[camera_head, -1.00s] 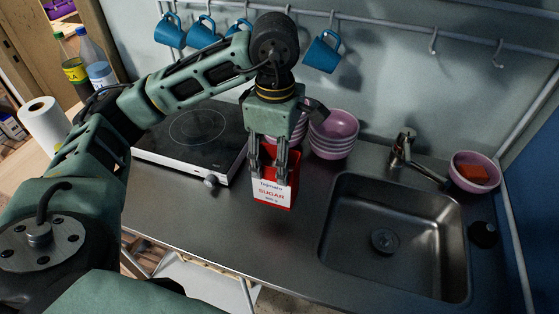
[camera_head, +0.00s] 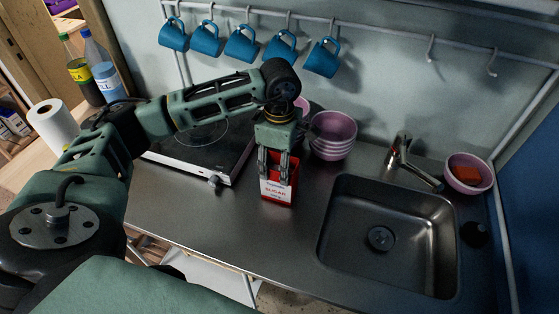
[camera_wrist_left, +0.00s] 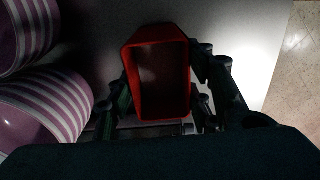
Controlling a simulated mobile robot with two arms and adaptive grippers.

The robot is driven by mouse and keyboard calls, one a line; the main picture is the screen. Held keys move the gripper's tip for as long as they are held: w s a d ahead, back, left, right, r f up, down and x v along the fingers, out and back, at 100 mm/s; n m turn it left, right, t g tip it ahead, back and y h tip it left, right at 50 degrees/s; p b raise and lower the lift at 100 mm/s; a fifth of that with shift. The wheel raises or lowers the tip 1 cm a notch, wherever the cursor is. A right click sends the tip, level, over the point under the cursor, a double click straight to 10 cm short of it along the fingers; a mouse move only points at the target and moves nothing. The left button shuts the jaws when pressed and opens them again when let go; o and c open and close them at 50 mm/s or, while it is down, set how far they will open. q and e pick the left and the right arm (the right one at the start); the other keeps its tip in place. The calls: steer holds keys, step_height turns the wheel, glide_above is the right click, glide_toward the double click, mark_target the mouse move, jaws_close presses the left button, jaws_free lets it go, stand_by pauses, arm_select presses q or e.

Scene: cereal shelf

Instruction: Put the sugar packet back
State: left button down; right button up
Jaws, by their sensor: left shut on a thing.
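The sugar packet (camera_head: 277,192) is red with a white label and stands upright at the counter, between the hotplate and the sink. Whether its base touches the steel is hard to tell. My left gripper (camera_head: 274,167) points down from above with its fingers on either side of the packet's upper part, shut on it. In the left wrist view the packet (camera_wrist_left: 160,75) shows from above as a red box with an open-looking top, between the fingers of the left gripper (camera_wrist_left: 160,100). My right gripper is not in view.
Pink bowls (camera_head: 333,135) are stacked just behind and right of the packet. A hotplate (camera_head: 200,150) lies to the left, a sink (camera_head: 385,240) to the right. Blue mugs (camera_head: 241,44) hang on a rail above. The counter (camera_head: 215,220) in front is clear.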

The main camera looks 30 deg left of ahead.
arm_select(q)
steer(key=shift+f, duration=0.1)
steer(key=c, duration=0.9)
jaws_free()
